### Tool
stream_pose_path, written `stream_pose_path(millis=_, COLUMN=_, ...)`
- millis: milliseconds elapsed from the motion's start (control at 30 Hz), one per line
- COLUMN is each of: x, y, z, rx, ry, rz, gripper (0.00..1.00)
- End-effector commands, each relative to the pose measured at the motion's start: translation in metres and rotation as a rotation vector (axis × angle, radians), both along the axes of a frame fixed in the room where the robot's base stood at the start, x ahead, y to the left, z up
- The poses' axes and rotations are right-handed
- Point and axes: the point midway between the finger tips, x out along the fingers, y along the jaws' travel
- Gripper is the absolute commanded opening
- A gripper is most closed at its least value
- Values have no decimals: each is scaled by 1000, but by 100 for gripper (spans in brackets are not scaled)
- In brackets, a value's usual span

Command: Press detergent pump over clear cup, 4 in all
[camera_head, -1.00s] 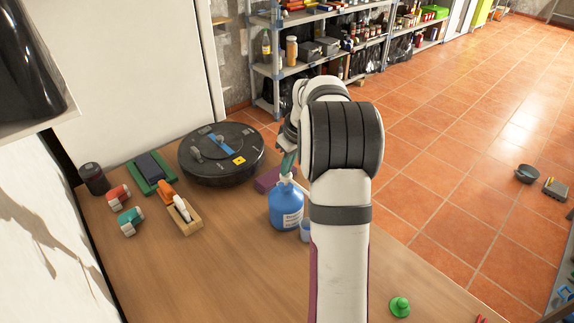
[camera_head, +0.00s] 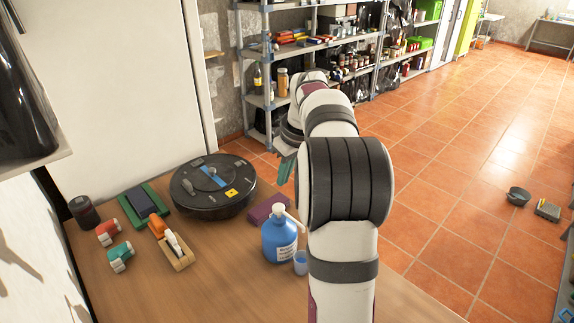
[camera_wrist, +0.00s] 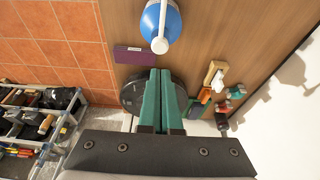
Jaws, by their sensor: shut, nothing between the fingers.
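The blue detergent bottle (camera_head: 280,241) with a white pump head (camera_head: 279,209) stands upright on the table. In the head view the gripper (camera_head: 285,170) is partly hidden by my arm, above and behind the bottle, clear of the pump.
A purple box (camera_head: 267,208) lies behind the bottle. A black robot vacuum (camera_head: 213,196) is at the back left. A wooden tray (camera_head: 176,253), red and teal items, a green pad (camera_head: 142,205) and a dark jar (camera_head: 83,212) stand left. The front table is bare.

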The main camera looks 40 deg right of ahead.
Motion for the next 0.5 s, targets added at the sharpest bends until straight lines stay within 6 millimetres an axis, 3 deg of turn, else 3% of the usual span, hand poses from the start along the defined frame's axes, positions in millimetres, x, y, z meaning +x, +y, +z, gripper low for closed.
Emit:
stream_pose_path(millis=200, x=-9, y=0, z=32, rx=-1, ry=-2, rz=0, gripper=0)
stream_pose_path(millis=500, x=-11, y=0, z=38, rx=0, ry=-1, rz=0, gripper=0)
